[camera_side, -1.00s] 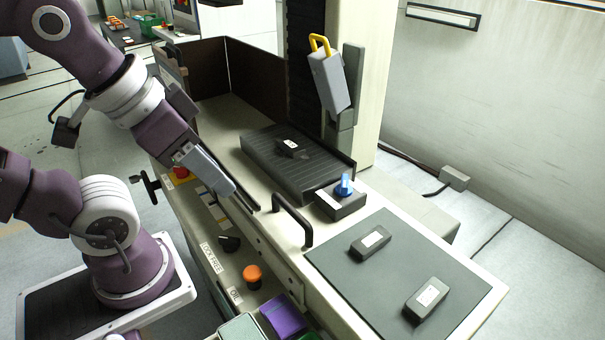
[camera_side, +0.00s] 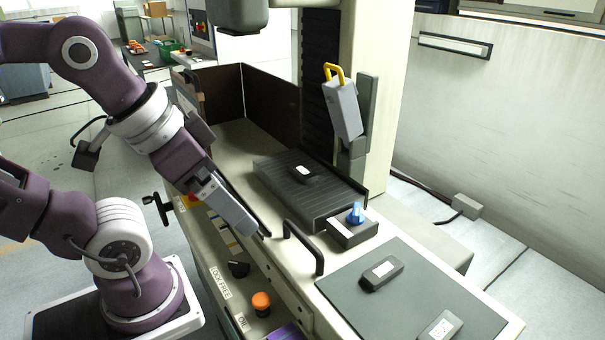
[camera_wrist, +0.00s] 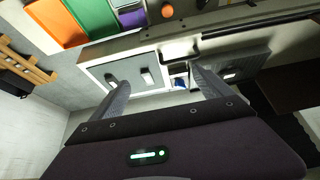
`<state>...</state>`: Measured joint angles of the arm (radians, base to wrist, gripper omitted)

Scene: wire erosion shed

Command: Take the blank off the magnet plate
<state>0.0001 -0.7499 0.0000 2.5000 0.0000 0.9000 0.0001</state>
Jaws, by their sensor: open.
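The blank is a small dark block with a white label (camera_side: 304,171), lying on top of the magnet plate. The magnet plate is a dark ribbed slab (camera_side: 331,206) on the machine bed. A blue knob (camera_side: 356,212) sits on a dark box at the plate's near end. My gripper (camera_side: 252,229) is left of the plate and apart from the blank. In the wrist view my gripper (camera_wrist: 158,90) is open, its two fingers spread with nothing held between them. The blue knob (camera_wrist: 180,82) shows between them, near the right finger.
A grey mat (camera_side: 350,298) bears two dark labelled blocks (camera_side: 382,272) (camera_side: 440,327). A black handle (camera_side: 303,246) stands up between my gripper and the mat. A grey box with a yellow loop (camera_side: 342,108) hangs on the column. Dark guard panels (camera_side: 272,104) stand behind.

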